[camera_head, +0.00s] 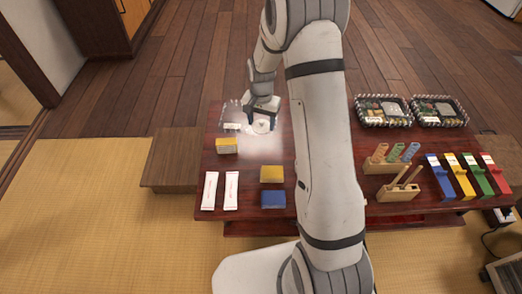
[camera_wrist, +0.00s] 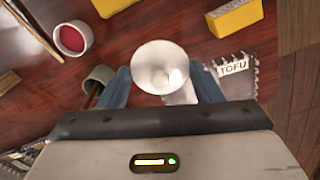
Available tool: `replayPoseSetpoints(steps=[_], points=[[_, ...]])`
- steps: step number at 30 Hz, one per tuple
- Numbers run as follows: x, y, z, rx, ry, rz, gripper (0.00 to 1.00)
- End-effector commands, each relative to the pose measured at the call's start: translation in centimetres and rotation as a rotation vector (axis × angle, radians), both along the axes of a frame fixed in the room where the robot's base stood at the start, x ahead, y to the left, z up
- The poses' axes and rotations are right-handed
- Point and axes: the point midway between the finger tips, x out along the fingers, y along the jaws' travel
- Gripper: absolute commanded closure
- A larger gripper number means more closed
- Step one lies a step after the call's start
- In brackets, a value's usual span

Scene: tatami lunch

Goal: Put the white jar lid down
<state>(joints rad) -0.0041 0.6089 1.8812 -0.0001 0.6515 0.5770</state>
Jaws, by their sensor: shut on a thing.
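The white jar lid (camera_wrist: 160,66) is a round white piece between my blue fingertips in the wrist view. In the head view the white lid (camera_head: 261,127) shows at the fingertips, over the far left part of the dark red table (camera_head: 325,211). My gripper (camera_wrist: 164,84) is shut on it; my gripper also shows in the head view (camera_head: 260,124). A pale shape lies just under the lid's lower right side in the wrist view. I cannot tell whether the lid touches the table. No jar is clearly visible.
A clear tray with a TOFU label (camera_wrist: 233,67) lies right of my fingers. A yellow box (camera_head: 227,146), two white packets (camera_head: 210,190) and a blue box (camera_head: 272,199) stand nearer. A cup with red contents (camera_wrist: 72,39) and a greenish cup (camera_wrist: 98,78) are left in the wrist view.

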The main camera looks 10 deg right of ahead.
Motion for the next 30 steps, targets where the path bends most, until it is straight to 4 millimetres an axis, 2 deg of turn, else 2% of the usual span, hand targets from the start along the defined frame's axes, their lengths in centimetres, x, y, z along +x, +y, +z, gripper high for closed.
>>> replayPoseSetpoints(steps=[3, 10, 14, 21, 30], points=[[0.7, 0.0, -2.3, 0.000, 0.004, -0.172, 0.63], [1.5, 0.1, -4.8, -0.001, 0.001, -0.381, 0.63], [1.6, 0.1, -6.0, -0.001, 0.001, -0.413, 0.63], [1.6, 0.1, -10.5, -0.001, 0.001, -0.414, 0.63], [1.5, 0.1, -13.9, -0.001, 0.003, -0.412, 0.63]])
